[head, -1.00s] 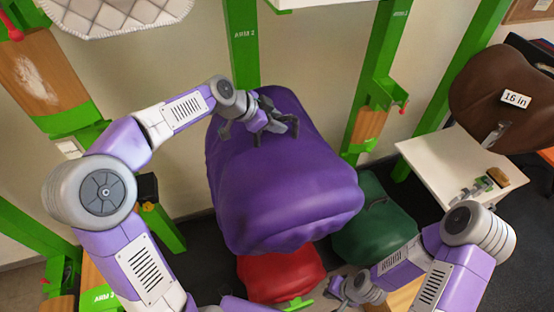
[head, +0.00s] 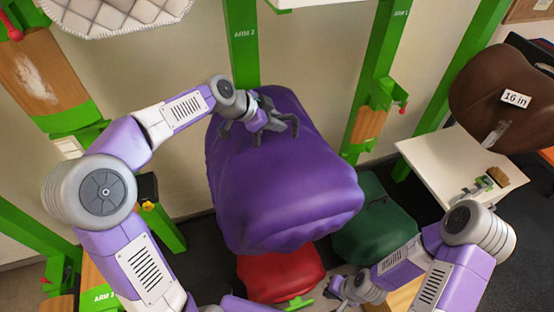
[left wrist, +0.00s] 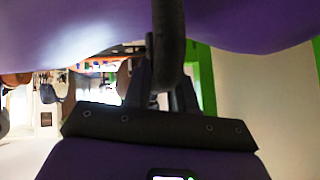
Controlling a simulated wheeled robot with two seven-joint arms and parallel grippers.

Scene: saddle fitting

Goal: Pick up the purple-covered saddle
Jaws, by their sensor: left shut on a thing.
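The purple-covered saddle (head: 285,190) is in the middle of the head view, in front of a green post. My left gripper (head: 278,125) is at the upper far end of the purple saddle and is shut on it. In the left wrist view the purple cover (left wrist: 60,30) fills the top, with a dark finger in front of it. Exactly which part lies between the fingers is hidden. My right gripper (head: 350,290) is low, below the green-covered saddle and apart from the purple one; its jaws are too small and blurred to tell.
A red-covered saddle (head: 280,275) is below the purple one, and a green-covered saddle (head: 375,222) is to its right. A brown saddle (head: 500,95) tagged "16 in" stands at the right beside a white table (head: 440,160). Green posts (head: 243,45) line the wall. A quilted white pad (head: 115,12) hangs upper left.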

